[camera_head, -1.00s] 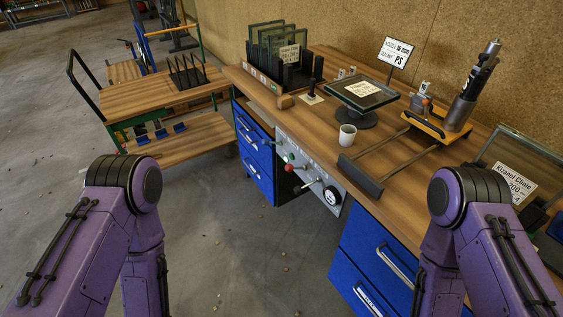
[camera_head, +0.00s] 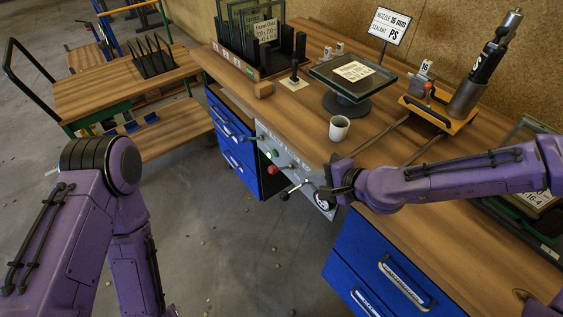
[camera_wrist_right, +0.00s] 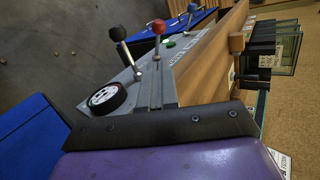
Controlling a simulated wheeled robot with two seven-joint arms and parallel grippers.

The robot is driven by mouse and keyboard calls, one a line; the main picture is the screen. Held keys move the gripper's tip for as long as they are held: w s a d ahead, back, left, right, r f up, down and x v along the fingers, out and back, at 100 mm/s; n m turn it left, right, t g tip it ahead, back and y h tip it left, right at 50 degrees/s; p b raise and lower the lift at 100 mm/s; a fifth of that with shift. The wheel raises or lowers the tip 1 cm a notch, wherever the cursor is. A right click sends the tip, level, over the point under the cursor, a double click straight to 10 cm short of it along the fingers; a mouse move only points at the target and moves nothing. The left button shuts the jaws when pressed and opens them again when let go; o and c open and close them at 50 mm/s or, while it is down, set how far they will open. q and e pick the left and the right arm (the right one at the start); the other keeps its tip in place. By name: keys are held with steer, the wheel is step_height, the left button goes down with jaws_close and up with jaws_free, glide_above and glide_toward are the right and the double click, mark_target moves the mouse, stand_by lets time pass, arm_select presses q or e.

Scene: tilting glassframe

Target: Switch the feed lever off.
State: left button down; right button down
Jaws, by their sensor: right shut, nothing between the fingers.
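A grey control panel (camera_head: 292,168) on the bench front carries several controls. In the head view a lever with a black ball knob (camera_head: 284,196) sticks out to the lower left, and a red knob (camera_head: 272,170) is above it. The right wrist view shows the black knob (camera_wrist_right: 117,33), the red knob (camera_wrist_right: 158,26) and a blue knob (camera_wrist_right: 192,8) on stems. I cannot read which is the feed lever. My right gripper (camera_head: 326,193) is shut and empty, close in front of the panel by the dial, apart from the knobs. My left gripper is out of view.
A black round dial (camera_wrist_right: 107,98) sits on the panel near my right gripper. A green button (camera_head: 272,153) is lit. Blue drawers (camera_head: 385,275) lie below.

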steer(key=p, duration=0.1)
glide_toward(276, 170)
steer(key=x, duration=0.7)
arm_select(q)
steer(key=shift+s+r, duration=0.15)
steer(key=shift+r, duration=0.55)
arm_select(e)
steer(key=shift+d, duration=0.1)
